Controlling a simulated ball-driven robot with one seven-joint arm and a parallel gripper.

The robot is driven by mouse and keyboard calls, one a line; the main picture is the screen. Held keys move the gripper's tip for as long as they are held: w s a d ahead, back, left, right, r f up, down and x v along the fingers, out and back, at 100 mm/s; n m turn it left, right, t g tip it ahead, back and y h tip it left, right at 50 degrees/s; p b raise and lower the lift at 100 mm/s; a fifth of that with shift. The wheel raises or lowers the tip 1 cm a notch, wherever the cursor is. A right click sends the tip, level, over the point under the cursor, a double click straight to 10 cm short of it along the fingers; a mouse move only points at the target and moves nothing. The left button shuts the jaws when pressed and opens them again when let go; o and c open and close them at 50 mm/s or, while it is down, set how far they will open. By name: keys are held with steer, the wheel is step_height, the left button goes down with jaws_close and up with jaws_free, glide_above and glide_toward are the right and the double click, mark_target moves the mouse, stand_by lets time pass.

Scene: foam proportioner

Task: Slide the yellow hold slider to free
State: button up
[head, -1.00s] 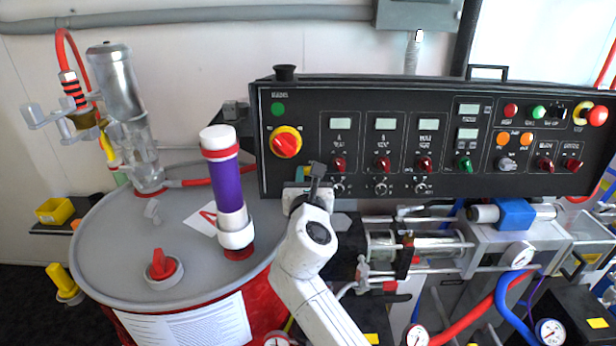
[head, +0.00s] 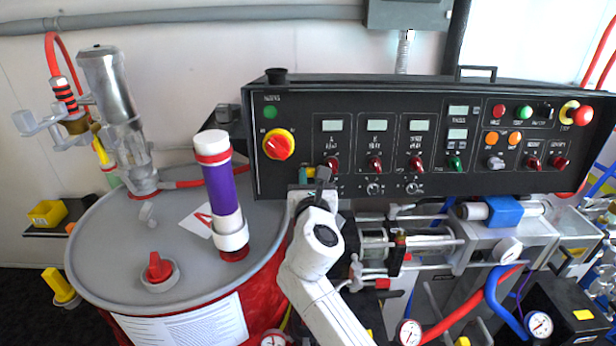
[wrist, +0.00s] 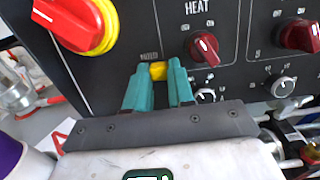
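The yellow hold slider (wrist: 158,72) shows in the wrist view on the black panel, below a small label that reads like HOLD. My gripper (wrist: 159,67) has its two teal fingers at the panel, one on each side of the slider. The yellow fills the gap between the fingertips, so the gripper looks shut on it. The slider's lower part and its track are hidden by the fingers. In the head view my gripper (head: 311,172) is at the panel's lower left, and the slider is mostly hidden there.
A red and yellow rotary switch (wrist: 85,22) is close at upper left, and a red HEAT knob (wrist: 202,46) close at right. Below is a small black dial (wrist: 204,96). A purple-banded cylinder (head: 222,190) stands on the drum lid (head: 110,250), left of my arm.

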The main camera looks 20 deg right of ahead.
steer(key=o, duration=0.5)
steer(key=shift+d, duration=0.15)
steer(key=shift+c, duration=0.2)
